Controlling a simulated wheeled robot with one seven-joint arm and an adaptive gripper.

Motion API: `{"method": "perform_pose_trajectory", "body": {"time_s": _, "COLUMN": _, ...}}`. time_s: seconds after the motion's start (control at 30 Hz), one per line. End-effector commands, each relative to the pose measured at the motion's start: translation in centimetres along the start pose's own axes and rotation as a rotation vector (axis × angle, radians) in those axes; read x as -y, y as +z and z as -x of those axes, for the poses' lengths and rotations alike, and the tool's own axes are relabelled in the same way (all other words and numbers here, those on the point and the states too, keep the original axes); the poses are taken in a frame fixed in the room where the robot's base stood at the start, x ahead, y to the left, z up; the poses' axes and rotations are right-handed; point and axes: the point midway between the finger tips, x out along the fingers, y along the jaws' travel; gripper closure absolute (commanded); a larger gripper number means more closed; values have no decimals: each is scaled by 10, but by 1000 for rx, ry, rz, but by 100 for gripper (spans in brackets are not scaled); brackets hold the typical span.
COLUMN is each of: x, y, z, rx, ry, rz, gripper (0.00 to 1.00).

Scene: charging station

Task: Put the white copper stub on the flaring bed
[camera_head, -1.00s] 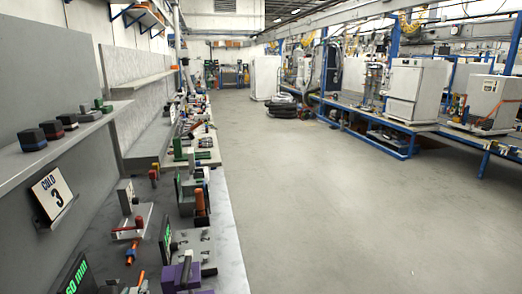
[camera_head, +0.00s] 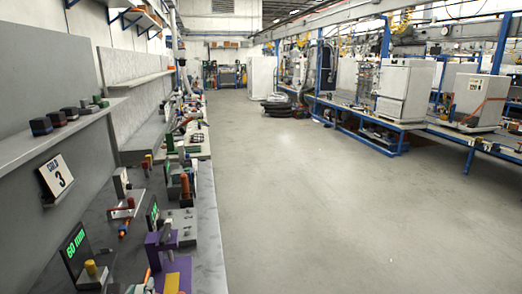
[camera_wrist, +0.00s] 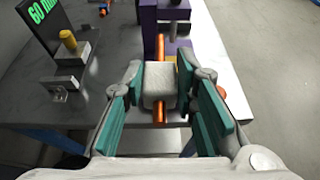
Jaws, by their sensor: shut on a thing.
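In the wrist view my gripper (camera_wrist: 160,88) is shut on a white block (camera_wrist: 159,78), with a finger on each side. A copper-coloured rod (camera_wrist: 161,48) shows above and below the white block, in line with it; this appears to be the white copper stub. It is held above the bench's front edge. A purple fixture (camera_wrist: 168,14) stands just beyond it, also seen in the head view (camera_head: 158,250). I cannot tell for sure which part is the flaring bed.
A "60 mm" display (camera_head: 75,249) and a yellow knob on a grey block (camera_head: 91,270) stand left of the purple fixture. The floor right is clear.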

Motion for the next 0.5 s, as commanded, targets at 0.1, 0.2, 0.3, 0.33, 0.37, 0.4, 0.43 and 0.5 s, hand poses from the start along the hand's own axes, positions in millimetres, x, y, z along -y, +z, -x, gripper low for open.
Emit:
{"method": "perform_pose_trajectory", "body": {"time_s": 0.1, "x": 18, "y": 1, "z": -11, "rx": -1, "ry": -37, "rz": -14, "gripper": 100}}
{"method": "perform_pose_trajectory", "body": {"time_s": 0.2, "x": 34, "y": 2, "z": -19, "rx": -3, "ry": -70, "rz": -28, "gripper": 100}}
{"method": "perform_pose_trajectory", "body": {"time_s": 0.3, "x": 54, "y": 3, "z": -28, "rx": -4, "ry": -111, "rz": -44, "gripper": 100}}
{"method": "perform_pose_trajectory", "body": {"time_s": 0.33, "x": 60, "y": 3, "z": -31, "rx": -5, "ry": -124, "rz": -49, "gripper": 100}}
{"method": "perform_pose_trajectory", "body": {"time_s": 0.37, "x": 68, "y": 3, "z": -34, "rx": -5, "ry": -140, "rz": -56, "gripper": 100}}
{"method": "perform_pose_trajectory", "body": {"time_s": 0.4, "x": 77, "y": 4, "z": -38, "rx": -6, "ry": -160, "rz": -65, "gripper": 100}}
{"method": "perform_pose_trajectory", "body": {"time_s": 0.43, "x": 85, "y": 4, "z": -41, "rx": -6, "ry": -175, "rz": -71, "gripper": 100}}
{"method": "perform_pose_trajectory", "body": {"time_s": 0.5, "x": 106, "y": 4, "z": -49, "rx": -7, "ry": -218, "rz": -89, "gripper": 100}}
